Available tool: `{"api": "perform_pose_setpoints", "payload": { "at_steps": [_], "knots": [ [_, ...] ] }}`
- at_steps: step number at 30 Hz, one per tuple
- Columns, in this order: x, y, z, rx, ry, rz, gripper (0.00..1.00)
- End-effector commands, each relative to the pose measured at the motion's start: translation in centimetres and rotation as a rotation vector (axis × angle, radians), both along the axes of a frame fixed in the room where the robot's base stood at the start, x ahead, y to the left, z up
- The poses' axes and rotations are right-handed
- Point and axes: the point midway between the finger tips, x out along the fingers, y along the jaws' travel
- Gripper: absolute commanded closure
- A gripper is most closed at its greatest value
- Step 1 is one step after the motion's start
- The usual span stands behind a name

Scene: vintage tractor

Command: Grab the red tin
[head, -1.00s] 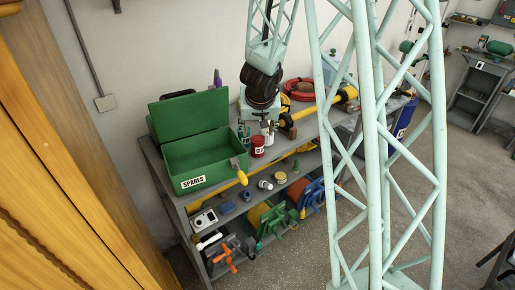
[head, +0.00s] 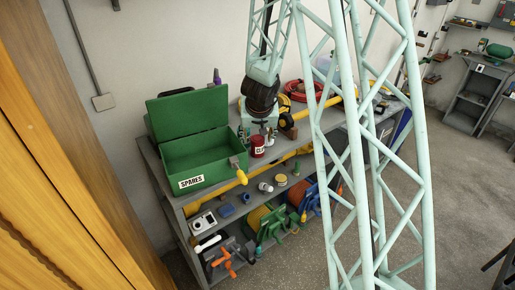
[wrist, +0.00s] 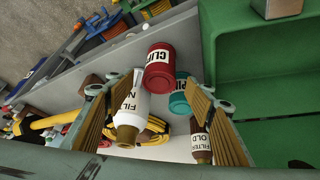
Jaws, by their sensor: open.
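The red tin (head: 257,146), with a white label, stands on the top shelf just right of the green SPARES box. In the wrist view the red tin (wrist: 160,68) shows ahead, in the gap between the fingertips. My gripper (wrist: 161,82) is open, with one finger on each side of the view and nothing held. In the head view my gripper (head: 262,122) is just behind and above the tin; its fingers are hard to make out there.
A white filter bottle (wrist: 130,108) and a teal tin (wrist: 179,101) stand close by the red tin. An old-filter bottle (wrist: 201,142) is near the right finger. The open green box (head: 190,160) is close on the left. A red hose coil (head: 297,91) lies right.

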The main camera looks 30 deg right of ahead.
Motion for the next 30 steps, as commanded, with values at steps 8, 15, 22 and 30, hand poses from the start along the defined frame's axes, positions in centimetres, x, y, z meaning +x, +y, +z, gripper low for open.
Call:
{"api": "perform_pose_setpoints", "payload": {
  "at_steps": [8, 15, 22, 30],
  "knots": [
    [0.0, 0.0, 0.0, 0.000, 0.000, 0.000, 0.51],
    [0.3, -0.2, -1.1, 0.000, 0.000, 0.000, 0.51],
    [1.0, -0.6, -2.9, 0.000, 0.000, 0.000, 0.51],
    [1.9, -1.0, -4.6, 0.000, 0.000, 0.000, 0.51]
  ]
}}
